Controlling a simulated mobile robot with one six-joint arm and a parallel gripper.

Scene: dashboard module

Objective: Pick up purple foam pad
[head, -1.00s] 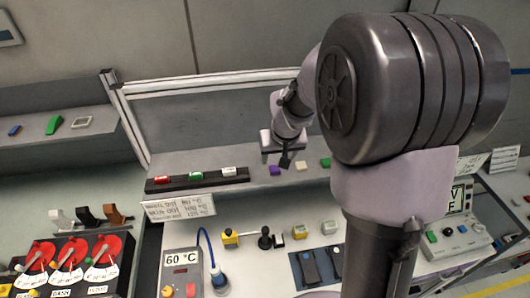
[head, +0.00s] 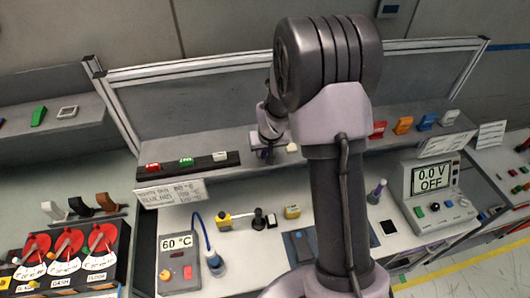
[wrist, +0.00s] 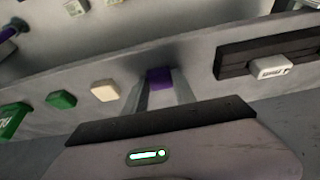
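The purple foam pad (wrist: 159,78) sits on the shelf in the wrist view, between my gripper's two fingertips (wrist: 160,84). The fingers lie close along both sides of the pad; I cannot tell whether they press on it. In the head view my gripper (head: 266,155) is down at the shelf. There the pad is mostly hidden by my gripper and arm.
A white pad (wrist: 105,90) and a green pad (wrist: 61,99) lie left of the purple pad in the wrist view. On its other side is a black rack (head: 232,160) with red, green and white blocks. The shelf's back panel (head: 190,100) rises behind.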

